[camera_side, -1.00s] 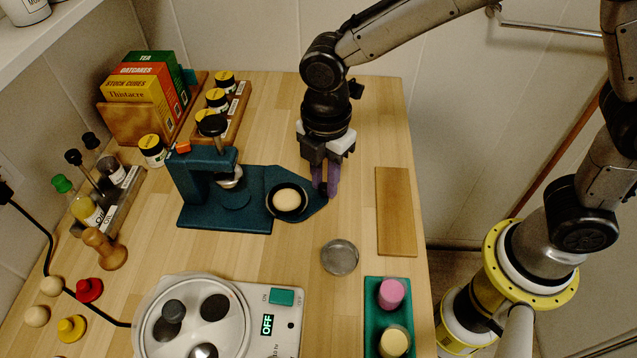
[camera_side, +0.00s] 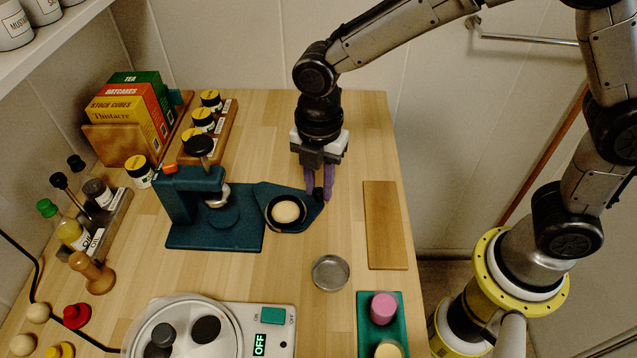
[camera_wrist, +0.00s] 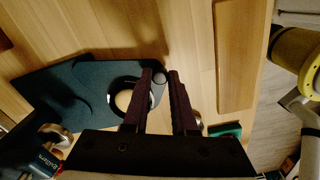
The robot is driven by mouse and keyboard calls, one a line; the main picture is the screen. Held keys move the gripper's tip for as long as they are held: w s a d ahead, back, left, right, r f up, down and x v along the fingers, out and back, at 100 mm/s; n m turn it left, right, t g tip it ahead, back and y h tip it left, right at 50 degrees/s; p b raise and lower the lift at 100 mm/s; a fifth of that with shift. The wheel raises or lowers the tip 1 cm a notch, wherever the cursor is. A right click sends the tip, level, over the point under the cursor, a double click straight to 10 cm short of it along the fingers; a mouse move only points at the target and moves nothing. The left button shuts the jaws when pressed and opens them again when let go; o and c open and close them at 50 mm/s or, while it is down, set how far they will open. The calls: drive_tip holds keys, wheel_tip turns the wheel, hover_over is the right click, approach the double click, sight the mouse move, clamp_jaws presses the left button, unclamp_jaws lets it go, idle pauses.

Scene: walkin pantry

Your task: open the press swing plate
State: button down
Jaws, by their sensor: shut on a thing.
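The teal press (camera_side: 190,205) stands left of centre on the wooden counter, with a black knob (camera_side: 199,145) on top. Its teal swing plate (camera_side: 262,192) sticks out to the right of the base, clear of the press head. A black cup (camera_side: 270,216) on the plate holds a pale round piece (camera_side: 286,212); in the wrist view the cup is partly hidden by a finger. My gripper (camera_side: 319,196) points down, its purple fingers shut on the small knob (camera_wrist: 160,77) at the plate's outer tip. The fingers hide part of the knob.
A round grey dish (camera_side: 330,273) and a wooden board (camera_side: 382,225) lie to the right. A green tray (camera_side: 363,328) with pink and yellow pieces and an appliance (camera_side: 280,340) reading OFF are in front. Jars and bottles stand left. The counter behind the plate is clear.

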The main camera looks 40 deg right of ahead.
drive_tip(key=shift+w+r, duration=0.1)
drive_tip(key=c, duration=0.7)
unclamp_jaws()
wheel_tip(320, 180, up, 14)
